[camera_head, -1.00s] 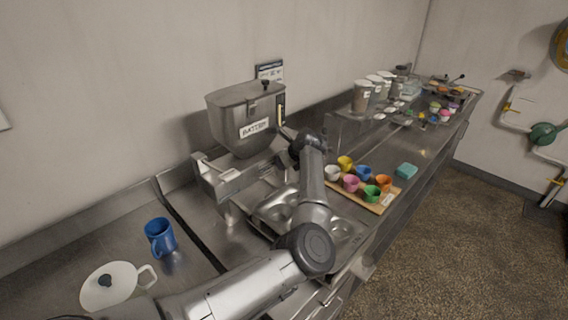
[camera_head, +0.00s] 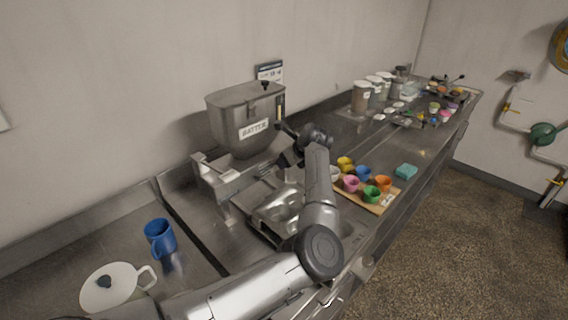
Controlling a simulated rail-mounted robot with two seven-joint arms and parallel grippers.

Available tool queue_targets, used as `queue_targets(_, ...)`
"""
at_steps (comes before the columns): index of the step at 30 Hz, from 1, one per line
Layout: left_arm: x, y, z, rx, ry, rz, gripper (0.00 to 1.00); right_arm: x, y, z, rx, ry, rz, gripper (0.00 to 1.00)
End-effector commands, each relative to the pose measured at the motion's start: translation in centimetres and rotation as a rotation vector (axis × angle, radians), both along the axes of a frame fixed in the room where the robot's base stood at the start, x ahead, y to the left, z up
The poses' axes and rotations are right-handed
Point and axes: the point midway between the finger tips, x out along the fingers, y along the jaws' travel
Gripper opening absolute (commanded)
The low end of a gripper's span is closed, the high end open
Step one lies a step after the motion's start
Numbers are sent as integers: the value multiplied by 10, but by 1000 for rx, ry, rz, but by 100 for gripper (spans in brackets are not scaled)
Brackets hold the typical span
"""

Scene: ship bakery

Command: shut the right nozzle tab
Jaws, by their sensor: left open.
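The batter hopper (camera_head: 235,112) is a grey metal box with a lid and a "BATTER" label, standing on a metal frame at the back of the counter. A pale upright strip (camera_head: 281,113) shows at its right side. My left arm reaches up from the bottom, and my left gripper (camera_head: 284,128) is open beside the hopper's lower right side. I cannot tell whether it touches anything. The right nozzle tab cannot be made out; the area under the hopper is partly hidden by my arm and the frame. My right gripper is not in view.
A metal muffin tin (camera_head: 272,213) lies below the hopper, partly behind my left arm. Colored cups stand on a wooden board (camera_head: 389,200) to the right.

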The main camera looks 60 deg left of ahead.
Motion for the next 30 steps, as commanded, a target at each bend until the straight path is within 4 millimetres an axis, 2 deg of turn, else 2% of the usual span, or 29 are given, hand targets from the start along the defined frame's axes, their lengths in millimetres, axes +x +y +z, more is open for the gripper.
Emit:
queue_targets(6, 8, -30, 35, 1, -2, -2, 45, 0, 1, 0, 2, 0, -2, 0)
queue_targets(15, 14, -59, 70, 1, -1, -1, 45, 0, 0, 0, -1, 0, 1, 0)
queue_targets(21, 16, -68, 80, 0, 0, -1, 45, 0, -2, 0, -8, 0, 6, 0)
queue_targets(30, 16, -70, 82, 0, 1, -1, 45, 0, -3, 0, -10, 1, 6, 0)
